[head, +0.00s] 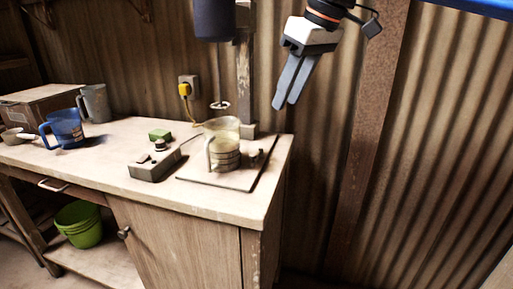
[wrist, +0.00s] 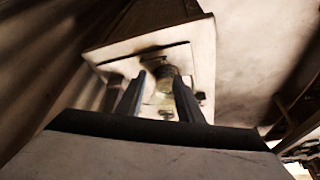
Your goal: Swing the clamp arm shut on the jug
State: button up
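A clear glass jug (head: 224,128) stands upright on a pale base plate (head: 232,181) at the right end of the bench. Dark bands ring the jug's lower part, and a small dark fitting (head: 255,157) sits just right of it. I cannot tell which part is the clamp arm or how far it is swung. My gripper (head: 284,106) hangs in the air above and right of the jug, pointing down. In the wrist view my gripper (wrist: 156,82) has its fingers apart with nothing held; the jug (wrist: 167,76) shows beyond them, small and blurred.
A dark cylinder (head: 214,18) hangs above the jug. A blue jug (head: 65,127) and a grey jug (head: 95,103) stand at the left. Right of the bench is open space before a corrugated wall.

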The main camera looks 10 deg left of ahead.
aim_at(253, 154)
jog(key=x, duration=0.5)
jog(key=a+x, duration=0.1)
jog(key=x, duration=0.5)
jog(key=a+x, duration=0.1)
jog(key=x, duration=0.5)
jog(key=shift+s+a+r, duration=0.1)
jog(key=shift+s+r, duration=0.05)
jog(key=shift+r, duration=0.1)
grip_shut()
